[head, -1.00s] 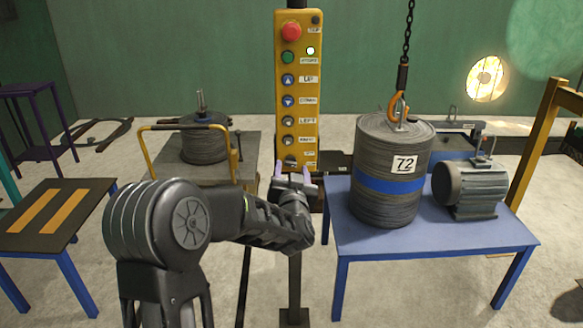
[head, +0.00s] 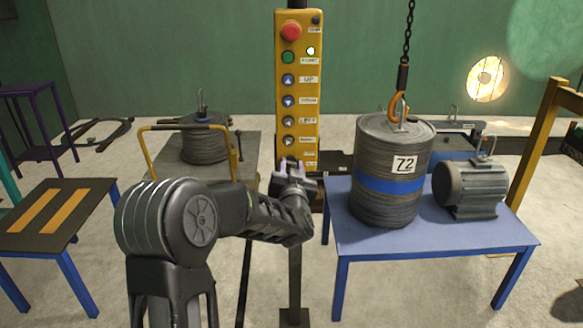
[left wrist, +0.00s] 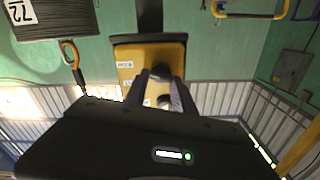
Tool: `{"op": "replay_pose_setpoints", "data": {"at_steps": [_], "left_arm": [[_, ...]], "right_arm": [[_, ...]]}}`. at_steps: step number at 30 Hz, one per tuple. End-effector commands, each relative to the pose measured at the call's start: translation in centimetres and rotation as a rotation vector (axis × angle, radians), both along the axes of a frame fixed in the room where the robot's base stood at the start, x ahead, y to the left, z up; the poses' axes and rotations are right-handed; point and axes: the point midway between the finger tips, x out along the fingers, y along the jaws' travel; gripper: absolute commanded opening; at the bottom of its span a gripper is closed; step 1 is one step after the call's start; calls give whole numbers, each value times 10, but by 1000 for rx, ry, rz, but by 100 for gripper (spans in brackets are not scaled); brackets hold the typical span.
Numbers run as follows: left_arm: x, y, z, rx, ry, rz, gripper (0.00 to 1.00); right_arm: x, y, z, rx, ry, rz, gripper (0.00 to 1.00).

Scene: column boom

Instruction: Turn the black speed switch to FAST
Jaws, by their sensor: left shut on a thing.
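The yellow control pendant (head: 298,70) hangs upright in the middle of the head view, with a red button at the top and several buttons below. The black speed switch (left wrist: 160,73) sits low on its face and shows between my fingers in the left wrist view. In the head view it is hidden behind my left gripper (head: 290,165), which is at the pendant's lower end. The left fingers are shut on the switch. Which way the switch points, I cannot tell. My right gripper is not in view.
A spool (head: 205,145) stands on a table behind my left arm. A low striped table (head: 45,215) is at left.

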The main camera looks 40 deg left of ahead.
Motion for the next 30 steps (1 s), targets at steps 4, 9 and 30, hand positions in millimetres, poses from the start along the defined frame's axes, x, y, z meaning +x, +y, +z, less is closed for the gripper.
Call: {"op": "replay_pose_setpoints", "data": {"at_steps": [4, 9, 30], "left_arm": [[0, 0, 0, 0, 0, 0, 0], [0, 0, 0, 0, 0, 0, 0], [-1, 1, -4, -220, -171, -1, 0]], "right_arm": [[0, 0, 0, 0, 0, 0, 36], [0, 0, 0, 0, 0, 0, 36], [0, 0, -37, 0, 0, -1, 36]]}}
